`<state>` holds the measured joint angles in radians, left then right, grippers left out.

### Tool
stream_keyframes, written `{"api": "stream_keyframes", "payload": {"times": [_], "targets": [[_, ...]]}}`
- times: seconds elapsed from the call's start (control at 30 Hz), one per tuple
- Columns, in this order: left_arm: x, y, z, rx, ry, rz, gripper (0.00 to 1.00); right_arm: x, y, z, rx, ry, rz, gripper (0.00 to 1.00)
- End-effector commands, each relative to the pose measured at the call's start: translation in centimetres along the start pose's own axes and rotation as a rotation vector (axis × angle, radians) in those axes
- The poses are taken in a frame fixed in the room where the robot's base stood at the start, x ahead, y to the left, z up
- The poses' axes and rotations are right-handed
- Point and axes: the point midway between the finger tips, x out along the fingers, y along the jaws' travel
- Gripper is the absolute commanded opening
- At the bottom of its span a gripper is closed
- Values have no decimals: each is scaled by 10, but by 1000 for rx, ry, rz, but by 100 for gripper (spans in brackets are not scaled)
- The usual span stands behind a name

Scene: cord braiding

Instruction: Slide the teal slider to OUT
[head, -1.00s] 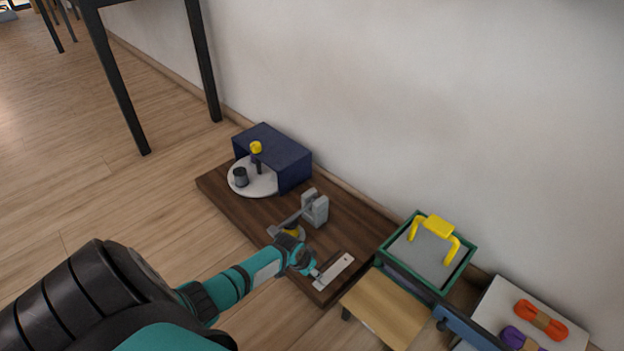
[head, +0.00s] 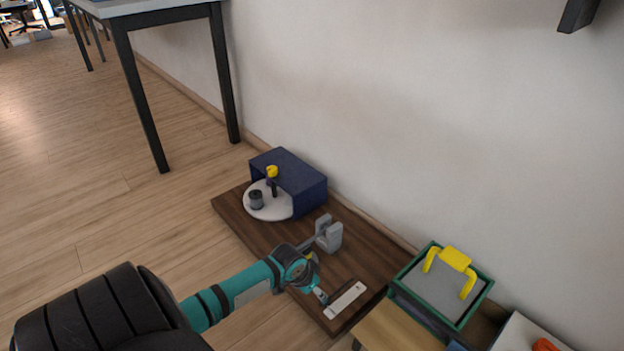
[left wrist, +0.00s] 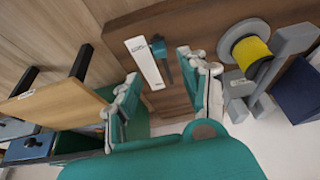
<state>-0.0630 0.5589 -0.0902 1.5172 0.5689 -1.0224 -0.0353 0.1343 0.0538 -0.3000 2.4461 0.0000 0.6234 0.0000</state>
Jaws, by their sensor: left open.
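A white label plate (head: 346,300) lies at the near end of the dark wooden board; it also shows in the left wrist view (left wrist: 143,62). The teal slider (left wrist: 159,48) is a small dark teal block beside the plate's far end in the left wrist view. Any lettering on the plate is too small to read. My left gripper (head: 319,294) is just left of the plate in the head view, pointing down at the board. In the left wrist view its fingers (left wrist: 160,66) are spread apart, with the slider and plate seen between them. My right gripper is not in view.
The dark board (head: 366,262) also carries a grey bracket (head: 329,235), a yellow spool (left wrist: 250,52), a white disc (head: 270,208) and a navy box (head: 298,172). A green tray with a yellow handle (head: 455,257) and a light wooden stool (head: 398,329) stand at right. A wall runs behind.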

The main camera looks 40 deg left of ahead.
Motion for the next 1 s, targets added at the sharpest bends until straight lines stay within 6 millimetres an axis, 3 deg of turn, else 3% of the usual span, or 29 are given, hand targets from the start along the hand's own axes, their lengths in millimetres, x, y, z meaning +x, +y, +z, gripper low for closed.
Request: {"api": "stream_keyframes", "payload": {"times": [0.1,0.27,0.87,1.0], "targets": [[-16,0,0,0,0,0,44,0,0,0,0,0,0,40],[-26,0,0,-1,-1,1,44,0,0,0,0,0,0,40],[-28,0,0,-1,0,1,44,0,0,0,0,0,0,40],[-33,17,-18,19,82,14,44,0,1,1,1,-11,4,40]]}}
